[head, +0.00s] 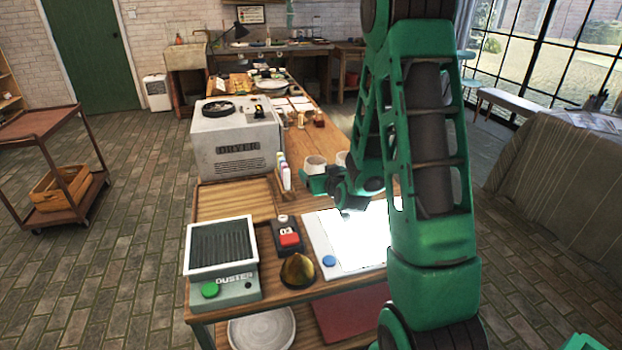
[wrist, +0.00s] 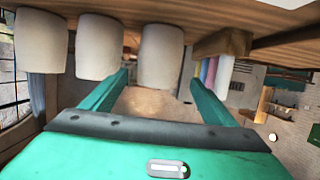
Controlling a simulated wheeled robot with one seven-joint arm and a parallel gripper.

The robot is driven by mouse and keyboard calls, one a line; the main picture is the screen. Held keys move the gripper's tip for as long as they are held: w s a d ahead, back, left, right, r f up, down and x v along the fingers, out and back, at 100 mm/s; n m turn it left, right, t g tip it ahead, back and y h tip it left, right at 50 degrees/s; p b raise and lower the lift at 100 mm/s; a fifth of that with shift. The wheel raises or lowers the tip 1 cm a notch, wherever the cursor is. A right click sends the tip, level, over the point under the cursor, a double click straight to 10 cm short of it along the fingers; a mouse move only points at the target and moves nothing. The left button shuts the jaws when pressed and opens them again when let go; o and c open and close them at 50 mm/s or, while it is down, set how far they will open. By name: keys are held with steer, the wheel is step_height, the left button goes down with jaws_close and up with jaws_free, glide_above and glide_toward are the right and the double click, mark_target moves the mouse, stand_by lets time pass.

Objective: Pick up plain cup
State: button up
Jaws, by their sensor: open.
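Three plain off-white cups show in the wrist view, which looks upside down: one nearest the coloured bottles (wrist: 160,55), a middle one (wrist: 99,46) and one at the far left (wrist: 42,40). No pattern is visible on them. In the head view one cup (head: 315,165) stands on the wooden bench and a second (head: 341,158) is partly hidden by my arm. My gripper (wrist: 158,82) is open and empty. Its fingers point towards the cup nearest the bottles, which appears between them. I cannot tell whether they touch it. In the head view my gripper (head: 318,184) is just in front of that cup.
Coloured bottles in a wooden holder (head: 284,178) stand close left of the cup. A grey kiln-like box (head: 236,140) is behind them. A duster unit (head: 222,262), a red-button box (head: 288,236), a brass cone (head: 298,271) and a bright white panel (head: 345,240) occupy the near bench.

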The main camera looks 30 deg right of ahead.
steer(key=x, duration=1)
steer(key=shift+w+d, duration=0.15)
steer(key=shift+w, duration=0.1)
steer(key=c, duration=1.3)
